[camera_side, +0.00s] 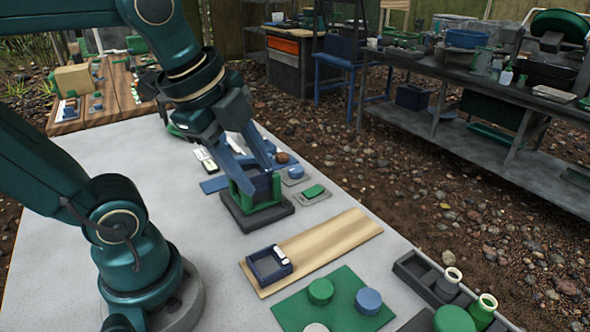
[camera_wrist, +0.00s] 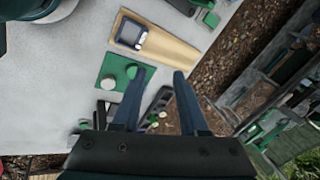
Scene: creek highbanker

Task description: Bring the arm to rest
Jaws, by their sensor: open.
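My gripper (camera_side: 256,168) is open, with its two blue-grey fingers apart. In the side view its fingertips overlap a green holder (camera_side: 242,188) with a dark blue block (camera_side: 262,186) on a dark square base (camera_side: 252,215). I cannot tell from this view whether they touch. In the wrist view my gripper (camera_wrist: 163,75) has nothing between its fingers. The floor and part of a dark rack show beyond the gap.
A wooden board (camera_side: 325,245) carries a small dark blue tray (camera_side: 268,265). A green mat (camera_side: 335,303) bears round green, blue and grey pieces.

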